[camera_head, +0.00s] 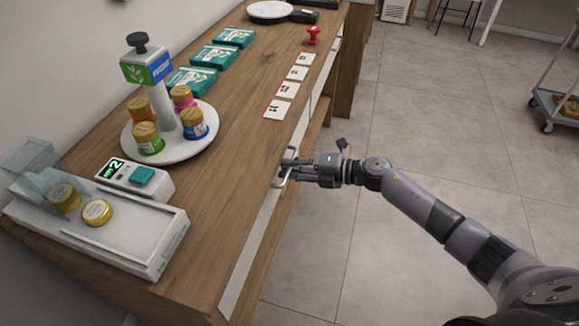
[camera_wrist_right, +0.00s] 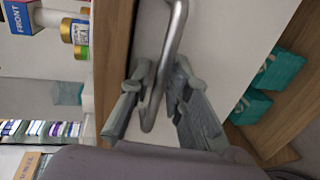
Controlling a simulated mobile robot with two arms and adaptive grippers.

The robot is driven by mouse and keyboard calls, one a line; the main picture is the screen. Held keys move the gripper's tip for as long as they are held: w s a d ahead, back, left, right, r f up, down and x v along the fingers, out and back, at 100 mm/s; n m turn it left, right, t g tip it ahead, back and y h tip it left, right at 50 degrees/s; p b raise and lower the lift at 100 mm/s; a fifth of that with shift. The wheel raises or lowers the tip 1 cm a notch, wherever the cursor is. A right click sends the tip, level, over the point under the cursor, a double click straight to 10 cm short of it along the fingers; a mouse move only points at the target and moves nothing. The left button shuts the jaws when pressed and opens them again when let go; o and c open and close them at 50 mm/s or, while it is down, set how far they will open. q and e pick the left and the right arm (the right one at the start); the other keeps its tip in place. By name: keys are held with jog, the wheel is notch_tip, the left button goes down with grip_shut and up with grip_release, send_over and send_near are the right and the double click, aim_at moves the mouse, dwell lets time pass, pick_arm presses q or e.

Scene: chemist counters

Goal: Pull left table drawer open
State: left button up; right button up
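The left table drawer's white front (camera_head: 254,244) runs along the near side of the wooden counter and looks flush with it. Its metal handle (camera_head: 288,179) sticks out from the front. My right gripper (camera_head: 290,163) is at the handle, reaching in from the right. In the right wrist view, the handle (camera_wrist_right: 173,45) runs between the two fingers of the right gripper (camera_wrist_right: 165,95). The fingers are apart, one on each side of the bar, with a visible gap. Firm contact cannot be seen. The left gripper is out of view.
On the counter (camera_head: 225,150) stand a round white stand (camera_head: 205,140) with several colored jars, a scale (camera_head: 140,178), a tray (camera_head: 150,250), teal boxes (camera_head: 213,57), cards (camera_head: 278,108) and a red stamp (camera_head: 313,36). The tiled floor (camera_head: 400,270) in front is clear.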

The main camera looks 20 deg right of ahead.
grip_shut()
dwell(0.6)
